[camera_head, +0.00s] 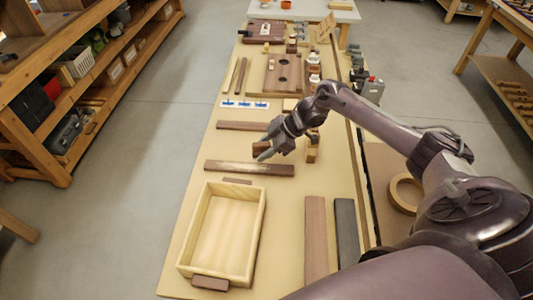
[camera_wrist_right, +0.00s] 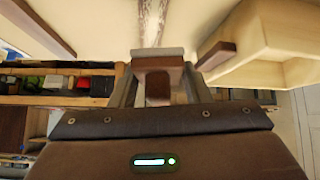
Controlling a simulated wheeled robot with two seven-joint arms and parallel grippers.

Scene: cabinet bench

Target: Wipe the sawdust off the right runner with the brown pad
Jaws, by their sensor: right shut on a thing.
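A dark brown runner strip (camera_head: 280,170) lies across the bench just beyond the drawer box. A pale streak of sawdust (camera_head: 232,165) shows along it. The streaked strip also shows at the top of the wrist view (camera_wrist_right: 151,22). A second brown runner (camera_head: 240,126) lies farther back and looks clean. My right gripper (camera_head: 264,151) is shut on the brown pad (camera_head: 260,147), above the bench just beyond the streaked runner. In the wrist view the pad (camera_wrist_right: 158,66) sits between the fingers. I cannot tell whether it touches anything below. My left gripper is out of view.
A pale wooden drawer box (camera_head: 258,238) stands at the near left, with a brown block (camera_head: 210,283) at its front. A brown board (camera_head: 316,235) and a grey board (camera_head: 347,232) lie to its right. A small wooden block (camera_head: 312,153) stands close beside my right gripper.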

